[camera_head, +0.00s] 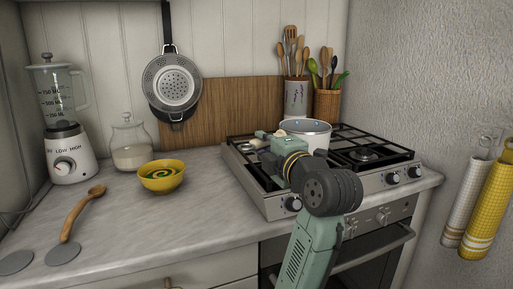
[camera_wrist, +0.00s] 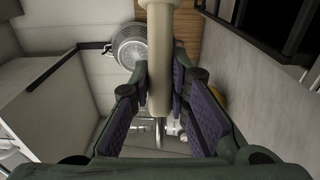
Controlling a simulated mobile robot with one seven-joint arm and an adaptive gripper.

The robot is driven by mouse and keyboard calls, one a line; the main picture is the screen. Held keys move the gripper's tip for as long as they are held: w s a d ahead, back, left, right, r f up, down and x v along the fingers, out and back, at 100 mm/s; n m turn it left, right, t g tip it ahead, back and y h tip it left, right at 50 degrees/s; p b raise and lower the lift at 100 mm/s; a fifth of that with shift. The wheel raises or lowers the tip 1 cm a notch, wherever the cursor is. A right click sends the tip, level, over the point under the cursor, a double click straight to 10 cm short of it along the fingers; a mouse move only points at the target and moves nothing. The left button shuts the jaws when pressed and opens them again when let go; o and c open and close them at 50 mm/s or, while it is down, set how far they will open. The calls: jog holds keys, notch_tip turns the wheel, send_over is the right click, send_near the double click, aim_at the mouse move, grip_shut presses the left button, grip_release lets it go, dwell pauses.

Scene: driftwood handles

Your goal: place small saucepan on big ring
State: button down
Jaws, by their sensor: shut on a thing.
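The small saucepan (camera_head: 306,127), pale outside with a dark rim, is upright over the left-centre part of the hob (camera_head: 262,196). My gripper (camera_head: 267,142) is at its near left side. In the wrist view my gripper (camera_wrist: 160,82) is shut on the saucepan's cream handle (camera_wrist: 160,62), which runs between the two purple-padded fingers. The pan's body is out of the wrist view. I cannot tell whether the pan touches the grate. One burner (camera_head: 365,154) shows bare at the front right; the burners behind and under the pan and arm are hidden. Which ring is biggest is unclear.
A utensil crock (camera_head: 296,97) and a wicker pot (camera_head: 327,104) stand behind the hob. A yellow bowl (camera_head: 161,178), glass jar (camera_head: 130,147), blender (camera_head: 67,150) and wooden spoon (camera_head: 75,216) are on the left counter. Towels (camera_head: 485,208) hang at right.

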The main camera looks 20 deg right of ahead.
jog(key=w+f+p, duration=0.1)
jog(key=w, duration=0.1)
jog(key=w+f, duration=0.2)
jog(key=shift+w+f+p, duration=0.2)
jog(key=shift+w+p, duration=0.1)
jog(key=shift+p, duration=0.05)
jog(key=shift+f, duration=0.2)
jog(key=shift+f, duration=0.2)
jog(key=c, duration=1.5)
grip_release()
jog(key=shift+c, duration=0.2)
